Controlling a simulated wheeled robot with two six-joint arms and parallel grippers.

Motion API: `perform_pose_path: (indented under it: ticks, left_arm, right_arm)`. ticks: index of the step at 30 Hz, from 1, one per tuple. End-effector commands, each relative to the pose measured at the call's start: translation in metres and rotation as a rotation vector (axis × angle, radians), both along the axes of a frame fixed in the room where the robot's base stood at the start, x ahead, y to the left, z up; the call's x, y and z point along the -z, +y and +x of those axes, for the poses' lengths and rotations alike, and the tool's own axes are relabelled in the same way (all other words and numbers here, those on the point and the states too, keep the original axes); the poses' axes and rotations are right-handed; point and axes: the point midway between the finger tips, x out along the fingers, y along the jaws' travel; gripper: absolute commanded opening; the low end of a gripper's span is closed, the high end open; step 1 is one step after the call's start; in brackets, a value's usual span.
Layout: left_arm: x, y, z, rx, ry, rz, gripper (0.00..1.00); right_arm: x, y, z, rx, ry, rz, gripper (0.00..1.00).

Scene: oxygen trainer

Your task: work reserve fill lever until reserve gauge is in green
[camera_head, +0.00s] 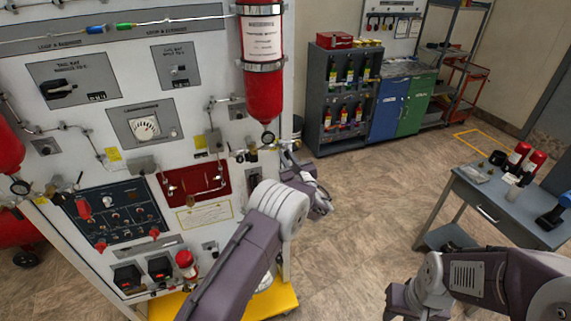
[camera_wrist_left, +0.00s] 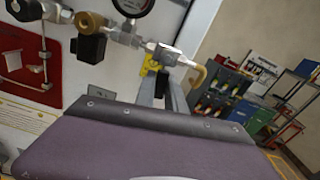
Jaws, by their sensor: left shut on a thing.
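My left gripper (camera_head: 312,185) is at the right edge of the trainer panel, just below and right of the tall red cylinder (camera_head: 263,92). In the left wrist view its fingers (camera_wrist_left: 167,92) are shut on the reserve fill lever, which is mostly hidden by the fingers and the wrist housing. A small round gauge (camera_head: 267,138) hangs at the cylinder's bottom; a dark-rimmed gauge also shows at the top of the left wrist view (camera_wrist_left: 132,4). Its needle and any green band are not readable. My right gripper (camera_head: 405,302) is low at the lower right, away from the panel; its fingers are unclear.
Metal fittings and a valve (camera_wrist_left: 92,22) sit close beside the left gripper. The panel carries another dial (camera_head: 144,127), switches and red guards. A grey table (camera_head: 480,205) with red bottles stands right. The floor between is clear.

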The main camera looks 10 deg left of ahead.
Motion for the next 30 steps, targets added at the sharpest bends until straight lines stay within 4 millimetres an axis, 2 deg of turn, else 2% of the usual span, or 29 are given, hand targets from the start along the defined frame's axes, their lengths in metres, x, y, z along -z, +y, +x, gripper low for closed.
perform_pose_path:
  ticks: [1, 12, 21, 30]
  left_arm:
    - [0.009, -0.002, 0.001, 0.001, -0.025, -0.03, 0.0]
    - [0.005, -0.009, 0.006, 0.001, -0.178, -0.254, 0.0]
    - [-0.002, -0.013, 0.009, 0.0, -0.25, -0.366, 0.0]
    - [-0.007, -0.014, 0.01, -0.001, -0.271, -0.4, 0.0]
  right_arm:
    - [0.022, 0.0, 0.0, 0.0, 0.0, 0.0, 0.32]
    - [0.093, 0.0, 0.0, 0.0, 0.0, 0.0, 0.32]
    - [0.122, 0.0, 0.0, 0.0, 0.0, 0.0, 0.32]
    - [0.128, 0.0, 0.0, 0.0, 0.0, 0.0, 0.32]
